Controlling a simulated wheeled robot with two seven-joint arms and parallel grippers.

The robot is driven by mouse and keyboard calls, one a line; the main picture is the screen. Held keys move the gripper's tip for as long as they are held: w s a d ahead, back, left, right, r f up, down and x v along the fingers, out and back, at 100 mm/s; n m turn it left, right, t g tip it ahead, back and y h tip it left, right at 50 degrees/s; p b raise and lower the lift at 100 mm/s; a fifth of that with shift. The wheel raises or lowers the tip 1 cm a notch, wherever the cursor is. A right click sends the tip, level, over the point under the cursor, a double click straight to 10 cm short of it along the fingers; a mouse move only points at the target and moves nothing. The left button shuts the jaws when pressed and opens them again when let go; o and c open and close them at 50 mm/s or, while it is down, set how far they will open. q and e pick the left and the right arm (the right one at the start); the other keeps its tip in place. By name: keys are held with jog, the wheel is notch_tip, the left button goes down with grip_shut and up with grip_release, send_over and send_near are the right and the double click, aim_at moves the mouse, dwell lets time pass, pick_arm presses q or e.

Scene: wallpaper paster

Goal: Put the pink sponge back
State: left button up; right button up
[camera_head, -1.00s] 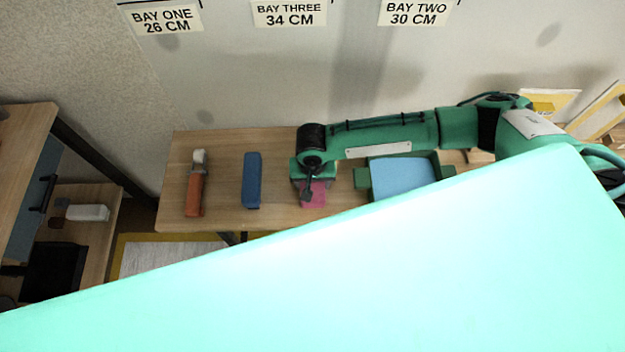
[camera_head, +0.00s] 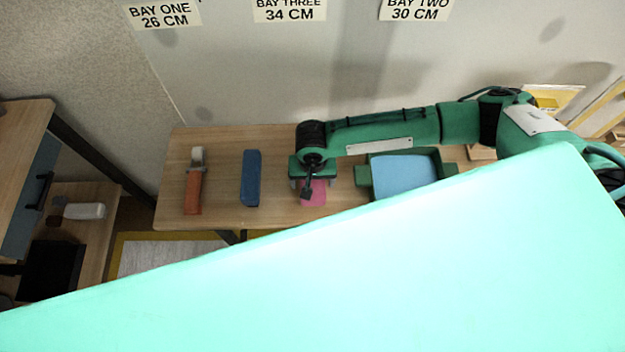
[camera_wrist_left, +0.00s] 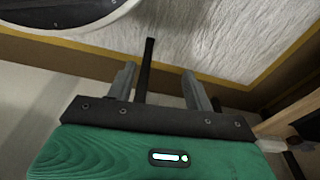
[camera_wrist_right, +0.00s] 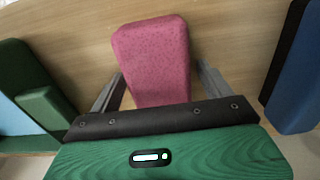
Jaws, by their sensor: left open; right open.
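The pink sponge (camera_head: 314,193) lies on the wooden table, partly hidden under my right gripper (camera_head: 308,190) in the head view. In the right wrist view the sponge (camera_wrist_right: 155,55) lies between the two open fingers of my right gripper (camera_wrist_right: 158,85), with a gap showing at its right side. My left gripper (camera_wrist_left: 165,85) shows only in its own wrist view, open and empty, facing a pale rug with a yellow border.
On the table (camera_head: 222,190) stand a blue block (camera_head: 250,178) and an orange-handled tool (camera_head: 194,185) to the left. A green tray with a blue inside (camera_head: 403,175) stands to the right. A large pale green surface fills the front.

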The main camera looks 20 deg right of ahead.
jog(key=shift+f, duration=0.2)
pick_arm(q)
jog(key=f, duration=0.1)
jog(key=s+f+p, duration=0.1)
jog(key=f, duration=0.1)
jog(key=shift+s+a+f, duration=0.1)
jog(key=shift+s+a, duration=0.1)
jog(key=shift+a, duration=0.1)
pick_arm(e)
notch_tip(320, 180, up, 14)
jog(key=shift+d, duration=0.2)
